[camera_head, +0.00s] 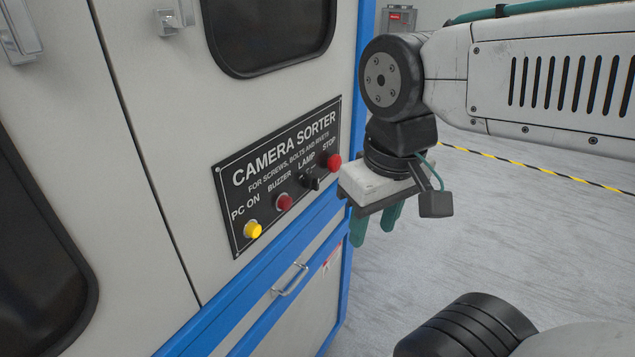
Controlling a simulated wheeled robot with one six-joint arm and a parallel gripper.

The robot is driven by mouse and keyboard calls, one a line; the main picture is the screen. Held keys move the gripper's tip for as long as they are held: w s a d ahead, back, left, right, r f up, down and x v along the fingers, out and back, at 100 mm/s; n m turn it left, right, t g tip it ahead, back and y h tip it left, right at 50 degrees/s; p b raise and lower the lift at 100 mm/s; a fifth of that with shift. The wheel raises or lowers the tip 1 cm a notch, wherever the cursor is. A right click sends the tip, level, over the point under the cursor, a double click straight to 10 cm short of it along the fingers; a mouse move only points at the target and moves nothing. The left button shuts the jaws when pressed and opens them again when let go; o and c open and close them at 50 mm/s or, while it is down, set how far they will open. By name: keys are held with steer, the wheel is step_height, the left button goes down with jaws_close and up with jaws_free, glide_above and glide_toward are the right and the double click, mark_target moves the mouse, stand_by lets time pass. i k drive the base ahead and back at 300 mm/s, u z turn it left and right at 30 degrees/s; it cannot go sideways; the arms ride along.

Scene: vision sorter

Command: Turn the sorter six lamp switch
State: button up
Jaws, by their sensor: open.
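The black camera sorter panel (240,185) is on the front of a light grey machine with blue edging. The black lamp switch (311,181) sits under the word LAMP, between the dark red buzzer button (284,202) and the red stop button (333,162). The switch's exact angle is too small to tell. My gripper (375,230) hangs to the right of the panel, with its green fingers pointing down. The fingers are open and empty, apart from the switch. No number six shows on the panel.
A yellow PC ON button (253,229) is at the panel's lower left. A metal handle (290,280) sticks out below the panel. The grey floor (500,220) at right is clear, with a yellow-black line (540,170) further back.

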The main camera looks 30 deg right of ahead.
mark_target(311, 181)
steer(key=u, duration=0.7)
steer(key=k, duration=1.15)
steer(key=z, duration=1.5)
steer(key=i, duration=0.5)
steer(key=u, duration=0.05)
